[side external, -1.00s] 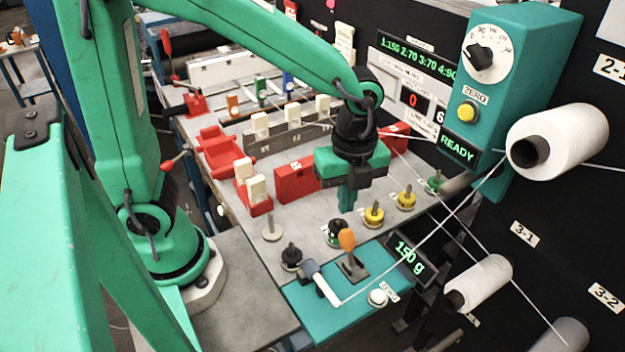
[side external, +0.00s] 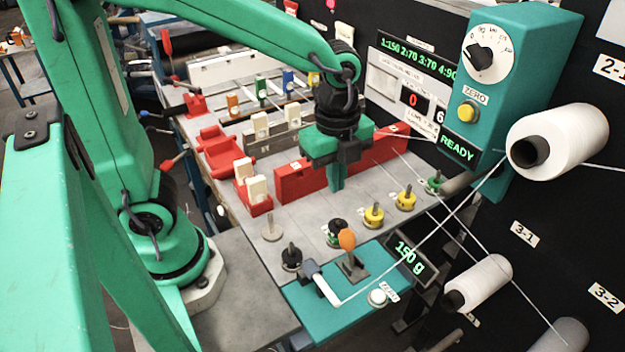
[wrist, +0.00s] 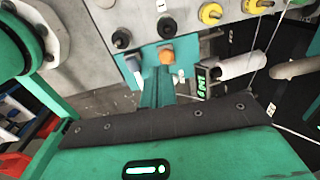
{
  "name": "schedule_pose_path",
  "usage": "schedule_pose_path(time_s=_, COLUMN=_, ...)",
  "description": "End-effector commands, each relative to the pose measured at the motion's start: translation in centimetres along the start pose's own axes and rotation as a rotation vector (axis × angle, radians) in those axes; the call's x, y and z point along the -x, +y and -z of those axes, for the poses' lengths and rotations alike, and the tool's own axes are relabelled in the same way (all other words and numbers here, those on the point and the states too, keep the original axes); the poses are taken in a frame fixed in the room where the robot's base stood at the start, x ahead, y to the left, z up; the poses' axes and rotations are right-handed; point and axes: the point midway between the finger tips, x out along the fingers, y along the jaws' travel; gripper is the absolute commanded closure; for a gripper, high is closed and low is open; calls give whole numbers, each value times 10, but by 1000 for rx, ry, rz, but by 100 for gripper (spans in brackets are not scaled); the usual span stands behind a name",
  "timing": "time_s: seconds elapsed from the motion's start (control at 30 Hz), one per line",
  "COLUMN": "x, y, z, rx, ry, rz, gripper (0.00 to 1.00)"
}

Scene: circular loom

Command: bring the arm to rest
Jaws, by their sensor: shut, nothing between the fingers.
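My gripper (side external: 337,184) hangs over the grey work table (side external: 222,187) in the side view, fingers pointing down, shut with nothing between them. It is in front of the red block (side external: 300,180) and clear of the knobs. In the wrist view my gripper (wrist: 157,92) also shows, its fingers together.
Yellow knobs (side external: 373,217) stand to the right. Threads run from the white spool (side external: 570,138). A teal control box (side external: 535,60) stands behind at right.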

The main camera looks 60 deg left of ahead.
Motion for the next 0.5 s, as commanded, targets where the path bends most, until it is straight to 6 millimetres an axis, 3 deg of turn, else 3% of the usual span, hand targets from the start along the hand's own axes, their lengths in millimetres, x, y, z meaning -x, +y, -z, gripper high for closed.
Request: schedule_pose_path(time_s=0.5, x=51, y=34, z=-57, rx=880, ry=135, rz=234, gripper=100)
